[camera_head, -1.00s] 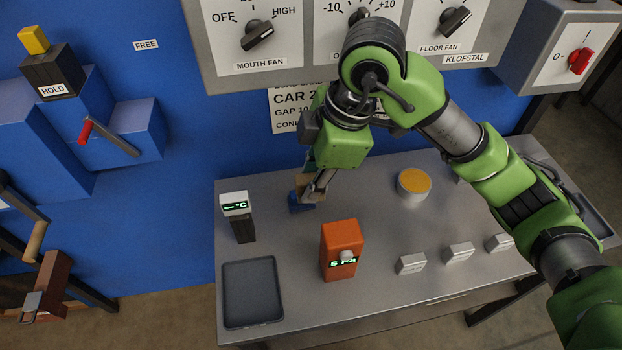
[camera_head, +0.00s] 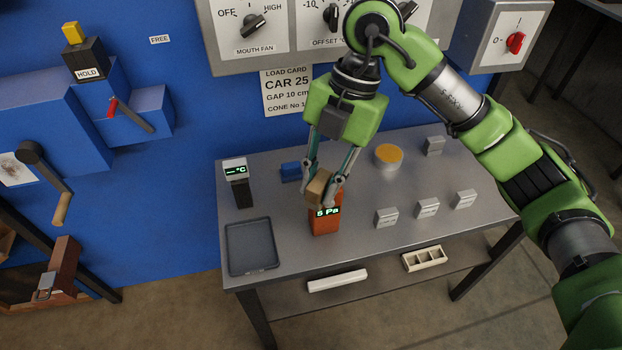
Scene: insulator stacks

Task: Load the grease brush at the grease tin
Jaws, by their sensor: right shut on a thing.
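My right gripper (camera_head: 322,188) comes in from above and is shut on a tan, block-like piece, which I take to be the grease brush (camera_head: 317,187). The bristles cannot be made out. In the picture it overlaps the top of the orange gauge; whether they touch cannot be told. The grease tin (camera_head: 388,154), a round pale tin with a yellow-orange top, stands on the grey table to the right of the gripper and farther back. My left gripper is not in view.
The orange gauge (camera_head: 326,222) reads "5 Pa". A blue block (camera_head: 291,172) and a °C meter (camera_head: 236,172) stand left of the gripper, a dark tray (camera_head: 251,247) at front left. Several small grey blocks (camera_head: 387,218) stand at right. Table (camera_head: 290,220) is bare between.

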